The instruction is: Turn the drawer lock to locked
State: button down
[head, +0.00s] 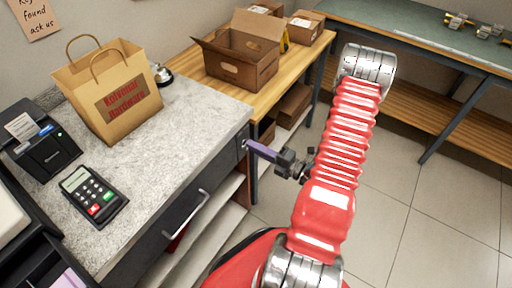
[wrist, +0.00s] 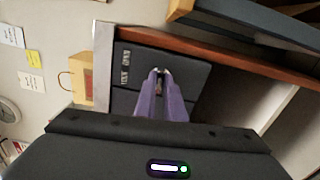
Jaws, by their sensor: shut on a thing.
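The drawer (head: 188,221) is dark grey with a silver bar handle, below the speckled grey counter in the head view. It looks shut. My gripper (head: 250,147) has purple fingers and reaches the drawer front's right end, just under the counter edge. In the wrist view the dark drawer front (wrist: 185,62) fills the middle. The fingertips close there around the small drawer lock (wrist: 160,71), which they mostly hide. Small white lettering (wrist: 125,67) is beside the lock, too blurred to read surely. I cannot tell which way the lock is turned.
On the counter (head: 190,130) are a paper bag (head: 108,92), a card terminal (head: 94,196), a black printer (head: 40,140) and a bell (head: 161,74). An open cardboard box (head: 238,68) stands on the wooden bench behind. The floor at right is clear.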

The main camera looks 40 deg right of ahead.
jog(key=c, duration=1.8)
grip_release()
jog(key=shift+c, duration=0.2)
jog(key=shift+s+d, duration=0.1)
jog(key=v, duration=1.3)
jog(key=shift+s+d, duration=0.15)
jog(key=shift+s, duration=0.15)
jog(key=shift+f, duration=0.15)
